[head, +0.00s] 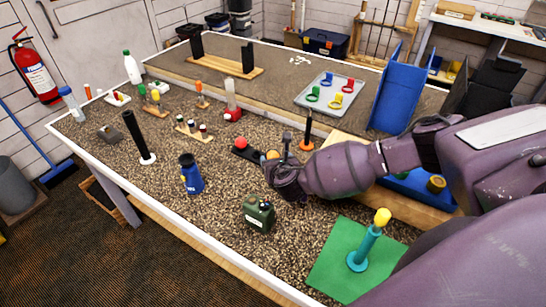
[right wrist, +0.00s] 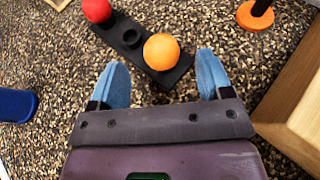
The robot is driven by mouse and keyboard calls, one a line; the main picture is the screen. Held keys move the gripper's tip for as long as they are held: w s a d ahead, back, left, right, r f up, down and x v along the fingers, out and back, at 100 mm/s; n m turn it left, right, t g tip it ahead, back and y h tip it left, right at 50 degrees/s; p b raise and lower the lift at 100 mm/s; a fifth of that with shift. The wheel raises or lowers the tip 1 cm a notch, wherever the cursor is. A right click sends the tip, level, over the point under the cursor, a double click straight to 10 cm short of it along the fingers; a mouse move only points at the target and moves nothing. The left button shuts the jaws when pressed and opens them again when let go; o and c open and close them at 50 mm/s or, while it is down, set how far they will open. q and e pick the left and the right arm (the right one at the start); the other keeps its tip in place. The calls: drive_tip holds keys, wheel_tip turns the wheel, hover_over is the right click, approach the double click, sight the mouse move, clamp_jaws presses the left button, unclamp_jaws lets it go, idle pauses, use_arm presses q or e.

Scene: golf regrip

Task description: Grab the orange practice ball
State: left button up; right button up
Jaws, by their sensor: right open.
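The orange practice ball (right wrist: 161,52) sits on the near end of a black holder (right wrist: 175,76) on the gravel-patterned top. In the head view the orange ball (head: 272,154) shows just beyond my right gripper. A red ball (head: 241,143) sits at the holder's other end, with an empty seat between them in the right wrist view. My right gripper (right wrist: 160,80) is open and empty. Its two blue fingertips stand either side of the near end of the holder, just short of the orange ball. My left gripper is not in view.
A green canister (head: 259,214) and a blue bottle (head: 190,174) stand to the near side. An orange-based black post (head: 307,132) stands beyond the ball. A wooden block (right wrist: 295,115) lies right of my right gripper in the wrist view.

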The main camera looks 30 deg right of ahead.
sight(273, 155)
drive_tip(key=shift+x, duration=2.4)
drive_tip(key=shift+s+f, duration=0.1)
drive_tip(key=shift+f, duration=0.05)
drive_tip(key=c, duration=1)
drive_tip(key=shift+o, duration=0.2)
